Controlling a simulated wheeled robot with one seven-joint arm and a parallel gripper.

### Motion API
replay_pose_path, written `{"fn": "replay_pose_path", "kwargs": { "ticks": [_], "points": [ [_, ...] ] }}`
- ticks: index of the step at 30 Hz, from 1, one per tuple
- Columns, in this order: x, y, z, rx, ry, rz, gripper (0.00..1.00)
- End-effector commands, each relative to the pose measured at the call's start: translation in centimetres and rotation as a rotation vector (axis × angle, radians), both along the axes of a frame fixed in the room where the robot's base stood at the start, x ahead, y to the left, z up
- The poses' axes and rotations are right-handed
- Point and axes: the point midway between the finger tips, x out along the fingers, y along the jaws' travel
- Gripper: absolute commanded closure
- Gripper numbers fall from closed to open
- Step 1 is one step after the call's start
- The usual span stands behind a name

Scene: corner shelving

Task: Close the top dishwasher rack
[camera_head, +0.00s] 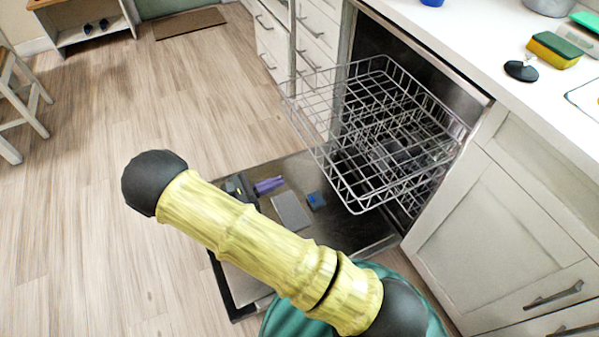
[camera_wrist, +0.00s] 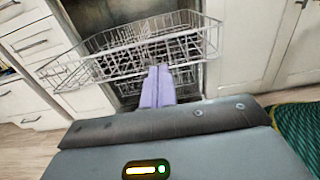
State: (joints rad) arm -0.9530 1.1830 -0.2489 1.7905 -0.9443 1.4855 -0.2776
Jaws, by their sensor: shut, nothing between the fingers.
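The top dishwasher rack (camera_head: 385,130) is a grey wire basket. In the head view it is pulled out of the dishwasher and hangs over the lowered door (camera_head: 330,232). My gripper shows as two purple fingers (camera_wrist: 158,88) in the wrist view. They are shut together and empty, and overlap the rack's near side in the picture. I cannot tell whether they touch it. In the head view purple fingers (camera_head: 268,185) show over the door, left of the rack, partly behind my arm.
The white counter (camera_head: 500,70) above the dishwasher holds a sponge (camera_head: 554,50) and a dark round item (camera_head: 521,70). White cabinets (camera_head: 495,220) stand on the right and drawers (camera_head: 315,30) on the left. Open wooden floor (camera_head: 90,200) lies to the left.

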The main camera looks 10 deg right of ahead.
Motion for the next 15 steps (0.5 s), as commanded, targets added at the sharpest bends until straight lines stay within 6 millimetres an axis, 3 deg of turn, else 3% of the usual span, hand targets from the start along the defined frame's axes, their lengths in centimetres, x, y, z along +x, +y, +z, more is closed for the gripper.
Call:
{"fn": "replay_pose_path", "kwargs": {
  "ticks": [15],
  "points": [
    [2.0,-7.9,-0.3,0.0,0.0,-0.006,1.0]
  ]
}}
